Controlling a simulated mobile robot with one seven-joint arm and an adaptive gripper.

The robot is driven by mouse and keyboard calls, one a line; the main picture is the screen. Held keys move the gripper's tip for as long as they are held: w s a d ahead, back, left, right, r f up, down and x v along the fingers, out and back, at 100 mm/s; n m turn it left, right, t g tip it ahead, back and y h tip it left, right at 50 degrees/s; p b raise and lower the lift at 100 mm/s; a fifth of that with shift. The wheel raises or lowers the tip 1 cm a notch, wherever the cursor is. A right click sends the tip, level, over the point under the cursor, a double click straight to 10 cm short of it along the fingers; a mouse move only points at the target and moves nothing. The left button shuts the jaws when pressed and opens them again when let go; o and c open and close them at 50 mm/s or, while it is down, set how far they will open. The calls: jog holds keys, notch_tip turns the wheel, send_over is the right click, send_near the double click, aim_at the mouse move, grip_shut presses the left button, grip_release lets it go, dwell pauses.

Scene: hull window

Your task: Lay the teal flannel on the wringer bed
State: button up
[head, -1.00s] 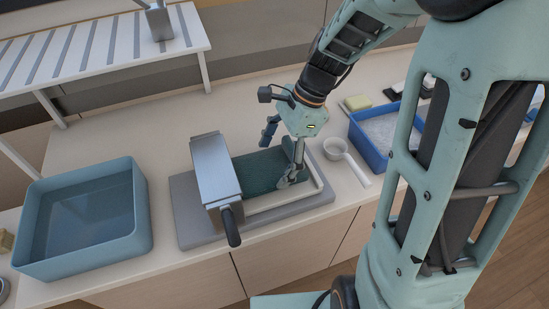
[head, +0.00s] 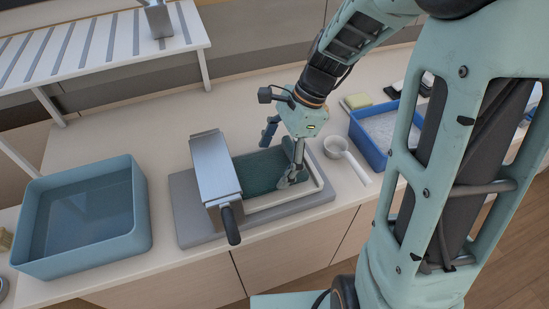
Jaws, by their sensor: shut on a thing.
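The teal flannel (head: 262,172) lies spread in the shallow bed of the wringer, flat as far as I can see. The wringer bed (head: 286,200) has a pale rim and stands on a grey base, to the right of the metal wringer housing (head: 214,168) with its dark handle. My gripper (head: 282,160) is over the right part of the bed, pointing down, with one finger on the near side and one on the far side. It is shut on the flannel at its right end. The exact grip is partly hidden by the fingers.
A blue-grey basin of water (head: 140,215) stands at the left. A white slatted rack (head: 100,45) is behind it. A white scoop (head: 352,160) and a blue tub (head: 372,150) of suds are close on the right.

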jog(key=shift+f+b, duration=0.3)
jog(key=shift+f, duration=0.3)
dwell(0.8)
jog(key=o, duration=1.2)
jog(key=shift+c, duration=0.2)
jog(key=shift+r, duration=0.15)
jog(key=shift+r+p, duration=2.7)
jog(key=shift+r, duration=0.25)
